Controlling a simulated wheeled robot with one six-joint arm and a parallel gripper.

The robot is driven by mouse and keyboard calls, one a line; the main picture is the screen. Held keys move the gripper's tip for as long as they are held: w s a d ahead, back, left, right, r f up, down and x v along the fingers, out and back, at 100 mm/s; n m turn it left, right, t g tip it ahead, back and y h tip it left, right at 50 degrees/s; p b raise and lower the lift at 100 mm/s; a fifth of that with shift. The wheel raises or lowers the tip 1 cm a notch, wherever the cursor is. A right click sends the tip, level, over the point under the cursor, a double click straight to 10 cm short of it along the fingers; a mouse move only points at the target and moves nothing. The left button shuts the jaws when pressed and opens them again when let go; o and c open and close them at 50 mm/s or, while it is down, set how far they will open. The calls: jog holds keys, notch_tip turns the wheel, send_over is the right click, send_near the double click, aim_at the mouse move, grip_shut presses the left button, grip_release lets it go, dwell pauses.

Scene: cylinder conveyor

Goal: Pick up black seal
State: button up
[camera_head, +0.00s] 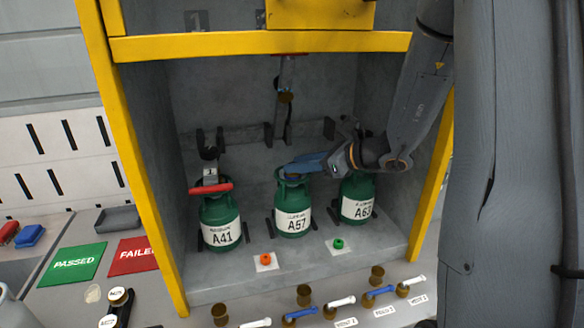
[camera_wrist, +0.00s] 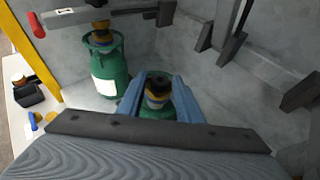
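My gripper (camera_wrist: 159,88) has blue fingers that stand apart on either side of a brass valve on a green cylinder. A black round piece (camera_wrist: 158,80), which looks like the black seal, sits on top of that valve between the fingers, with small gaps to each side. In the head view my gripper (camera_head: 305,165) reaches in from the right over the top of the middle cylinder A57 (camera_head: 292,218). The black piece is hidden there behind the fingers.
Cylinder A41 (camera_head: 220,225) with a red handle (camera_head: 210,189) stands left, and A63 (camera_head: 357,205) stands right under my wrist. Yellow frame posts (camera_head: 135,160) bound the bay. An orange seal (camera_head: 265,259) and a green seal (camera_head: 338,243) lie on white cards in front.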

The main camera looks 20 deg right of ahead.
jog(key=shift+f, duration=0.1)
grip_shut()
